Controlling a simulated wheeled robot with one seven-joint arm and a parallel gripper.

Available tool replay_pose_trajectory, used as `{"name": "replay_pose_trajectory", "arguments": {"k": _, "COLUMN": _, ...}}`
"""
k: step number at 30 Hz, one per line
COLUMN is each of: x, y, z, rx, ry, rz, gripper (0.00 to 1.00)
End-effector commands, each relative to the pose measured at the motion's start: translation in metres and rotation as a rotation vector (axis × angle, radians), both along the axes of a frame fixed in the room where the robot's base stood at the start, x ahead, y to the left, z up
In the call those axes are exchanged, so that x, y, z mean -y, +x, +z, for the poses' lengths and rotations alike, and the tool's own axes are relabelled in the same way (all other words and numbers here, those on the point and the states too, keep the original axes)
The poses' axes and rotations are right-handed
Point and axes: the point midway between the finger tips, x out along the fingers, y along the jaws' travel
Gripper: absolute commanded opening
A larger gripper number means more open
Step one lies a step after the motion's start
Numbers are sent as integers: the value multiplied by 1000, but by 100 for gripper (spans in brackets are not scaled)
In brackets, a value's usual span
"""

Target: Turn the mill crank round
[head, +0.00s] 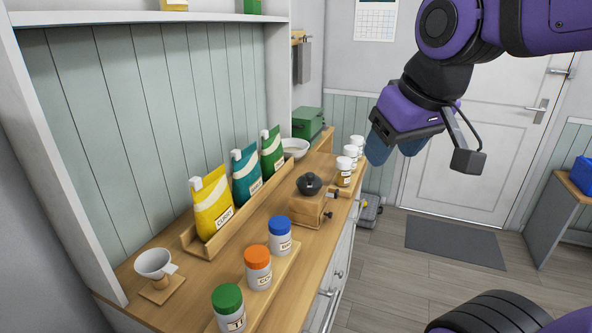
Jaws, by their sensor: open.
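What looks like the mill (308,207) is a wooden box with a dark rounded top, standing on the wooden counter in the head view. A small dark knob shows low on its right side. I cannot clearly make out the crank at this size. My gripper (390,145) is purple with blue fingers. It hangs in the air to the right of the mill and higher in the picture, apart from it. It is open, and nothing shows between its fingers.
Yellow (212,207), teal (246,178) and green (272,150) bags stand in a wooden rack behind the mill. Jars with green, orange and blue (280,236) lids stand in front. White-lidded jars (345,170), a bowl (295,148) and a green box (308,122) are farther back.

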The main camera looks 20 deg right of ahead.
Motion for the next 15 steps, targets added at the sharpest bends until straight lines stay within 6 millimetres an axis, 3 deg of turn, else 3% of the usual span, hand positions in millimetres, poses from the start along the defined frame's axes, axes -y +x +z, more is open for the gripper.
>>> {"name": "replay_pose_trajectory", "arguments": {"k": 8, "x": 2, "y": 79, "z": 8, "rx": -108, "ry": -62, "rz": 92, "gripper": 56}}
{"name": "replay_pose_trajectory", "arguments": {"k": 15, "x": 6, "y": 149, "z": -4, "rx": -197, "ry": -96, "rz": 183, "gripper": 56}}
